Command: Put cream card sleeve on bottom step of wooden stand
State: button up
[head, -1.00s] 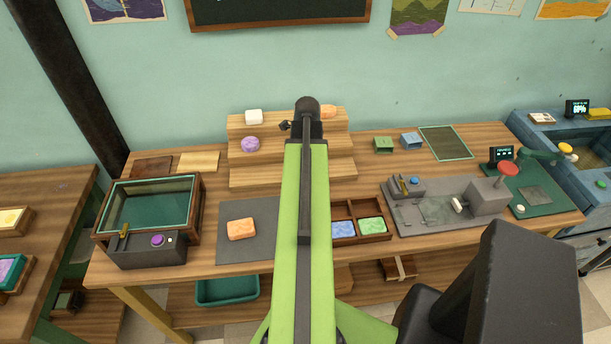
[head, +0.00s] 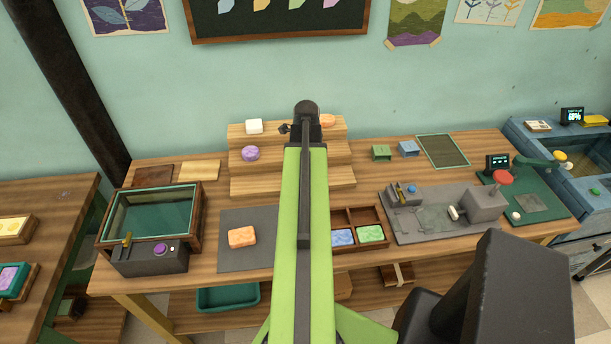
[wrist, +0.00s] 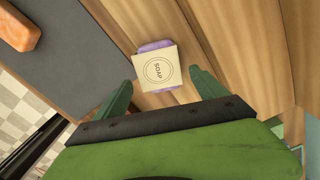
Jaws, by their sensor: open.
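The fingers are open, with a gap on each side of the sleeve. I cannot tell whether that wood is the table or a step. The wooden stand (head: 245,184) has stepped levels at the back of the table in the head view. My arm covers its middle and hides the gripper and sleeve there.
A grey mat (head: 230,262) with an orange soap (head: 241,237) lies left of my arm. A white soap (head: 254,126) and another purple soap (head: 250,153) sit on upper steps. A divided tray (head: 372,213) is right of my arm. The bottom step's left part is bare.

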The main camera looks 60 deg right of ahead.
notch_tip(320, 180, up, 10)
jog(key=p, duration=0.8)
jog(key=shift+f, duration=0.25)
jog(key=w+a+n, duration=0.9)
jog(key=w+a, duration=0.2)
jog(key=w, duration=0.2)
jog(key=w+a+n, duration=0.4)
jog(key=a+n, duration=0.1)
jog(key=a, duration=0.4)
jog(key=w+a+n, duration=0.4)
jog(key=a+n, duration=0.2)
jog(key=a, duration=0.3)
jog(key=w+a+n, duration=0.4)
jog(key=a+n, duration=0.2)
jog(key=a, duration=0.4)
jog(key=shift+w+a, duration=0.1)
jog(key=shift+w, duration=0.15)
jog(key=a+n, duration=0.7)
jog(key=a, duration=0.5)
jog(key=shift+w+a, duration=0.25)
jog(key=shift+a, duration=0.15)
